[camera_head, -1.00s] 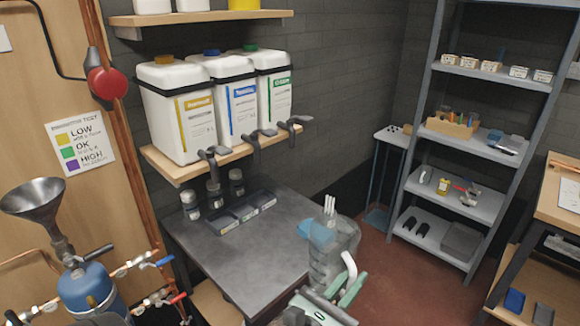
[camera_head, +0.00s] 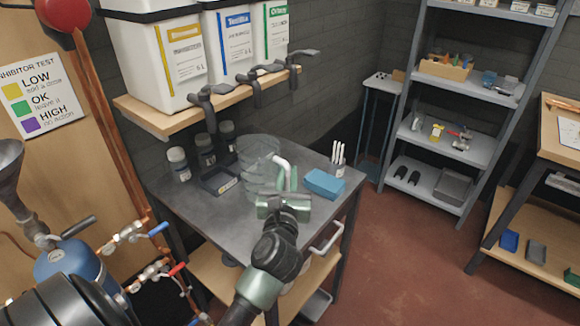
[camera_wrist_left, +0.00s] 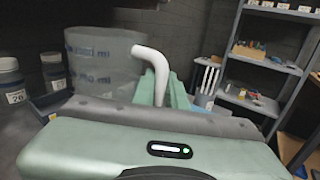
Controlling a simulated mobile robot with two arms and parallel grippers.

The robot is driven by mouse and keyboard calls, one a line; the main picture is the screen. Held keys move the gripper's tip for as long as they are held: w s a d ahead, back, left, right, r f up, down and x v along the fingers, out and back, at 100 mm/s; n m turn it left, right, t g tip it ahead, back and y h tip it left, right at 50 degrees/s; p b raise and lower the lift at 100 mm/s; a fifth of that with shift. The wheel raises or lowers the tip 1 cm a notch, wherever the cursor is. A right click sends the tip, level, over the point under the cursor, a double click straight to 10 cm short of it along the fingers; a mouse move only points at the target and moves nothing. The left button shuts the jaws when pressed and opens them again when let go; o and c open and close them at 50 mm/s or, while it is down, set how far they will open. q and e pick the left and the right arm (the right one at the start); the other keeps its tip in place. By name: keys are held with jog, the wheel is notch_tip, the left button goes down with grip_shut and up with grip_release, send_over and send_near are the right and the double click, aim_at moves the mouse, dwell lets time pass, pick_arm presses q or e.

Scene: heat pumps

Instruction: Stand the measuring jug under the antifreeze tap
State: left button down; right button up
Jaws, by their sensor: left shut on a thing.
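The clear measuring jug (camera_head: 258,160) is upright over the dark worktop, in front of and below the taps. I cannot tell whether its base touches the top. My left gripper (camera_head: 287,188) is shut on its white handle (camera_head: 282,166). The jug also shows in the left wrist view (camera_wrist_left: 100,65), left of the gripper (camera_wrist_left: 162,92). Three white containers stand on a wooden shelf, labelled yellow (camera_head: 184,52), blue (camera_head: 238,40) and green (camera_head: 276,28). Their dark taps (camera_head: 208,96) hang over the shelf's front edge. The label words are too blurred to read surely. My right gripper is out of view.
Small bottles (camera_head: 178,163) and a dark tray (camera_head: 219,182) stand on the worktop (camera_head: 205,215) left of the jug. A blue block (camera_head: 325,183) and a pot of white sticks (camera_head: 338,165) are on its right. The wooden shelf (camera_head: 150,117) overhangs the worktop's back.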

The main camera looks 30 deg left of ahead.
pick_arm(q)
jog(key=w+a+f, duration=0.3)
jog(key=w, duration=0.3)
jog(key=shift+w+a+f, duration=0.2)
jog(key=shift+a+f, duration=0.05)
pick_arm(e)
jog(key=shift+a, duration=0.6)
pick_arm(q)
jog(key=shift+f, duration=0.15)
jog(key=c, duration=1.4)
grip_release()
jog(key=shift+c, duration=0.2)
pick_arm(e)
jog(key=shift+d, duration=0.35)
